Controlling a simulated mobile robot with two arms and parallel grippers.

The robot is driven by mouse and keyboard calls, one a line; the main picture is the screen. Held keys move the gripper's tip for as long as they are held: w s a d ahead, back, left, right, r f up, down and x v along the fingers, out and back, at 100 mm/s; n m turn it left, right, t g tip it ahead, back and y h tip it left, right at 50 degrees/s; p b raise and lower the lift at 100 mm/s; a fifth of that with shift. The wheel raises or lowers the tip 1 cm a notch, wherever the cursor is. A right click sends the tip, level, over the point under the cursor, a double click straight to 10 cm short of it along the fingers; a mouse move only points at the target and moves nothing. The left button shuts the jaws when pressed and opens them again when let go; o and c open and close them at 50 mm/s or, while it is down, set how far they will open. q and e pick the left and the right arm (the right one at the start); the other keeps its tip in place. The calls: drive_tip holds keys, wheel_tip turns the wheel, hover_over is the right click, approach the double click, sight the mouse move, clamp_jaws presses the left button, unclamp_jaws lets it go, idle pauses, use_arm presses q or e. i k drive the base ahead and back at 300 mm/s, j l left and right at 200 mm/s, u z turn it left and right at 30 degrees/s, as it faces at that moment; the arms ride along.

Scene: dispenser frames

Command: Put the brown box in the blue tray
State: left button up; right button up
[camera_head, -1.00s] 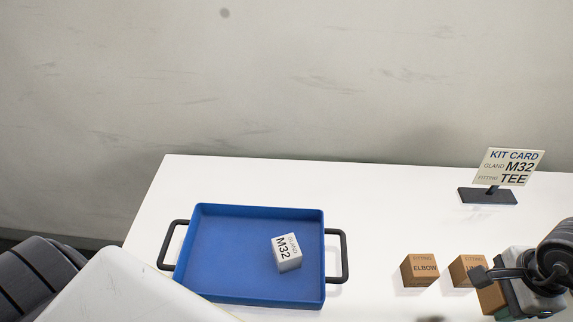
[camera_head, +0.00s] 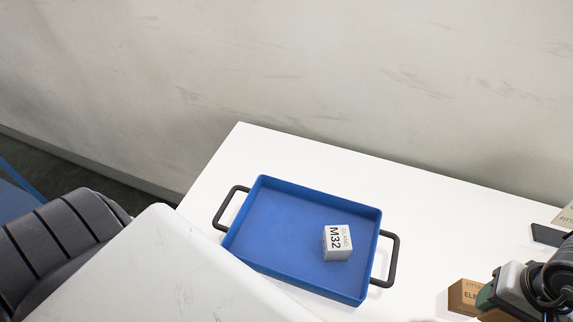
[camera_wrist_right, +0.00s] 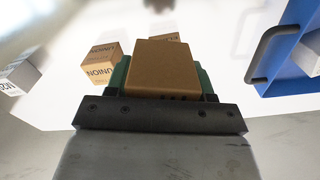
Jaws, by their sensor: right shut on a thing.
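My right gripper (camera_wrist_right: 158,80) is shut on a brown box (camera_wrist_right: 163,70), which fills the middle of the right wrist view between the green finger pads. The face toward that camera is plain, and its label is hidden. In the head view the right gripper (camera_head: 490,298) is at the lower right, right of the blue tray (camera_head: 275,271) and apart from it. The tray lies on the white table and holds a white M32 box (camera_head: 337,243). The tray also shows at the right of the right wrist view (camera_wrist_right: 287,62). My left gripper is not in view.
A brown UNION box (camera_wrist_right: 100,66) and a white box (camera_wrist_right: 18,77) stand left in the right wrist view. The tray has dark handles (camera_head: 391,262). Its left part is bare.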

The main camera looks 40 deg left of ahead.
sight(275, 230)
drive_tip(key=u, duration=1.6)
drive_tip(key=k+l+u, duration=0.15)
drive_tip(key=u, duration=0.15)
drive_tip(key=k+l+u, duration=0.3)
drive_tip(key=i+l, duration=0.1)
